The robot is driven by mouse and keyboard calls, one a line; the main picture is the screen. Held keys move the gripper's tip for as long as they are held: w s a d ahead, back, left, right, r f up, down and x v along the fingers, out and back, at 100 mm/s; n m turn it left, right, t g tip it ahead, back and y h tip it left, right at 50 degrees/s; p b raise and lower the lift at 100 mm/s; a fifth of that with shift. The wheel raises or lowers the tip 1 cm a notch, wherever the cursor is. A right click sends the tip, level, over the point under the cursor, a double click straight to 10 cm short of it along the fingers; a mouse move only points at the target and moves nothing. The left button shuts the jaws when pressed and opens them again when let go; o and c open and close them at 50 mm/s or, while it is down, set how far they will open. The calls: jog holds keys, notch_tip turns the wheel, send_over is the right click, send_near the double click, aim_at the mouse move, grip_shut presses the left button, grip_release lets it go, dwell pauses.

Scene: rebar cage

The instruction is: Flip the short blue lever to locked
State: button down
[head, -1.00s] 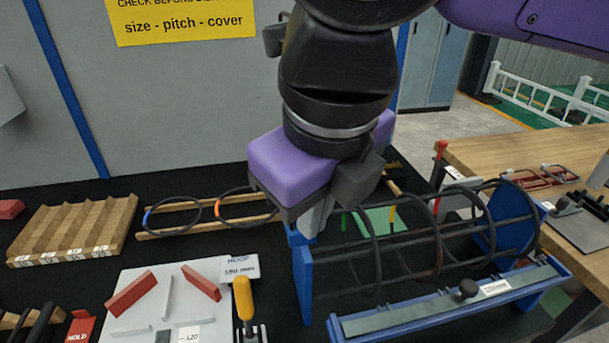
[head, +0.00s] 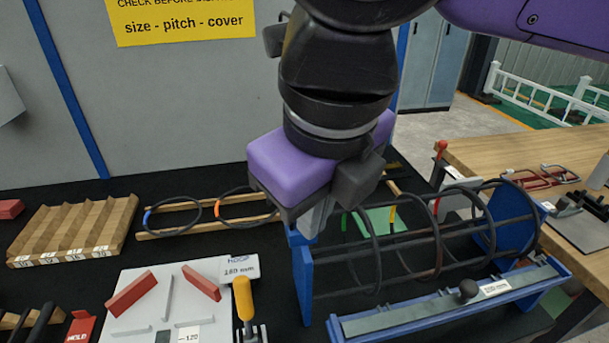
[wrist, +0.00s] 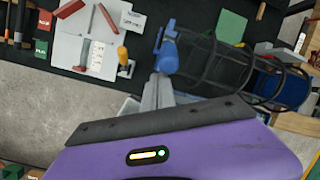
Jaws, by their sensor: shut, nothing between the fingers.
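My gripper (head: 316,222) is shut and empty, pointing down at the left end of the rebar cage fixture. A blue part (head: 297,237) shows just beside the fingertips, at the top of the fixture's blue left end plate (head: 302,280). In the wrist view, my gripper's fingers (wrist: 157,85) reach towards a blue piece (wrist: 167,58) at this end. It looks like the short blue lever, but I cannot tell it clearly from the end plate. I cannot tell whether the fingers touch it, nor how the lever is set.
The dark hoops of the cage (head: 435,235) extend right of my gripper. A blue rail with a black knob (head: 468,288) lies in front. A yellow-handled clamp (head: 243,298) stands by a white board (head: 150,275) on the left. A wooden rack (head: 75,230) is farther left.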

jog(key=shift+w, duration=0.1)
dwell(0.4)
jog(key=shift+w+a+r, duration=0.2)
jog(key=shift+w+r, duration=0.1)
jog(key=shift+w, duration=0.2)
jog(key=shift+w+r, duration=0.1)
jog(key=shift+w+a+r, duration=0.15)
jog(key=shift+w+r, duration=0.05)
jog(key=shift+w, duration=0.3)
